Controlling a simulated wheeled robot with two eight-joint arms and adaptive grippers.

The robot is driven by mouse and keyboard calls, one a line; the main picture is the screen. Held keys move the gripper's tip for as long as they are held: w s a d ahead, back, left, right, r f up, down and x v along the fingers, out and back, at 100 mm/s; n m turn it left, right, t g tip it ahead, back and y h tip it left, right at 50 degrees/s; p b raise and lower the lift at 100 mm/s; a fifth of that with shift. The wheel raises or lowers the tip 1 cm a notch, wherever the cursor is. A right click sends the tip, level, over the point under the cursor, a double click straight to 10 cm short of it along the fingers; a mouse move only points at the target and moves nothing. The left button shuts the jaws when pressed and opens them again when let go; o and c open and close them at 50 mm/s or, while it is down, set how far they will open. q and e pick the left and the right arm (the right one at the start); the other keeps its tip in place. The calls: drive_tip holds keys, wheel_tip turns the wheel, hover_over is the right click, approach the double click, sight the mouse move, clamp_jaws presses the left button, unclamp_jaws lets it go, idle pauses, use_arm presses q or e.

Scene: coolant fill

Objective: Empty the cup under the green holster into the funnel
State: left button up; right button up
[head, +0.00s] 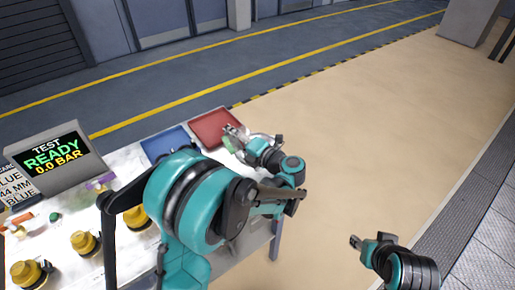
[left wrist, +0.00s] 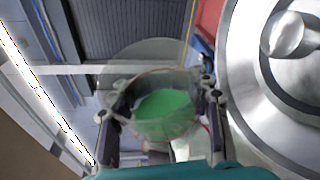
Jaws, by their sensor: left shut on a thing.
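My left gripper (head: 238,134) is out over the far right part of the table, near the red tray. It is shut on a clear cup (left wrist: 150,84) with green liquid (left wrist: 163,112) in it. In the left wrist view the fingers of the left gripper (left wrist: 165,98) are on either side of the cup. In the head view the cup is small and partly hidden by the gripper. My right gripper (head: 361,243) is at the lower right, off the table, and its jaws are too small to judge. I cannot make out the funnel or the green holster for certain.
A red tray (head: 214,127) and a blue tray (head: 163,142) are at the table's far edge. A test display (head: 57,155) stands at the left, with several yellow parts (head: 84,243) in front. A large ringed metal shape (left wrist: 240,85) fills the wrist view's right side.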

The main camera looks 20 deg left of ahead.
use_arm(q)
drive_tip(key=shift+w+d+r+m+y, duration=0.35)
drive_tip(key=shift+d+r+m, duration=0.1)
drive_tip(key=shift+m, duration=0.15)
idle(0.5)
drive_tip(key=shift+w+d+f+m+b, duration=0.15)
drive_tip(key=shift+f+m+b, duration=0.25)
drive_tip(key=shift+m+b, duration=0.6)
idle(0.3)
